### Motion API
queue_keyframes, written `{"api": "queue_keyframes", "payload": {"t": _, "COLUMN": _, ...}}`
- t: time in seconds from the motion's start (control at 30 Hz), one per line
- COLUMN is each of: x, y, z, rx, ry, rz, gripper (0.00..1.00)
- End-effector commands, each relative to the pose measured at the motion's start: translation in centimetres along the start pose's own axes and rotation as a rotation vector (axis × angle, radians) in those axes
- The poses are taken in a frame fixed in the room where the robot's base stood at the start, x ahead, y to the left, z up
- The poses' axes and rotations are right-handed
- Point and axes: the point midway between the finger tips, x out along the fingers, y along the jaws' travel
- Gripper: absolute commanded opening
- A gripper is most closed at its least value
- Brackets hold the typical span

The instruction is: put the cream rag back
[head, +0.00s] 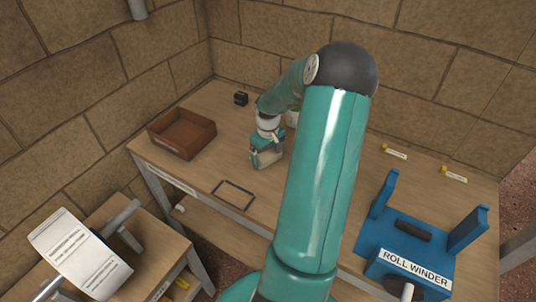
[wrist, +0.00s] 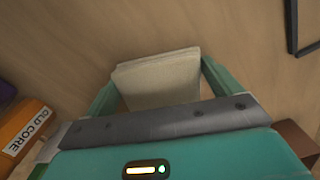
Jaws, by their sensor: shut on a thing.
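In the wrist view my gripper (wrist: 160,82) is shut on the cream rag (wrist: 158,80), a folded pale pad between the two teal fingers. Whether the rag touches the bench top I cannot tell. A thin black rectangular outline (head: 234,181) lies empty on the bench, in front and left of my gripper. Its corner shows in the wrist view (wrist: 293,45) at upper right.
A brown open tray (head: 182,146) stands at the bench's left end. A small black box (head: 241,98) sits at the back. A blue roll winder (head: 410,245) is at right. An orange OLD CORE container (wrist: 25,132) shows in the wrist view. A side table with printed paper (head: 80,255) is lower left.

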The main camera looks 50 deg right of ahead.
Motion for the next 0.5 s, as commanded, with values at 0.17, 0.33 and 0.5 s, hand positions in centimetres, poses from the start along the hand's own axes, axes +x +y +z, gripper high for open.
{"api": "queue_keyframes", "payload": {"t": 0.17, "x": -0.07, "y": 0.04, "z": 0.01, "rx": 0.001, "ry": 0.001, "rz": 0.001, "gripper": 0.69}}
{"api": "queue_keyframes", "payload": {"t": 0.33, "x": 0.27, "y": 0.04, "z": 0.03, "rx": 0.001, "ry": 0.000, "rz": 0.000, "gripper": 0.94}}
{"api": "queue_keyframes", "payload": {"t": 0.5, "x": 0.24, "y": 0.03, "z": 0.03, "rx": 0.001, "ry": 0.000, "rz": 0.000, "gripper": 1.00}}
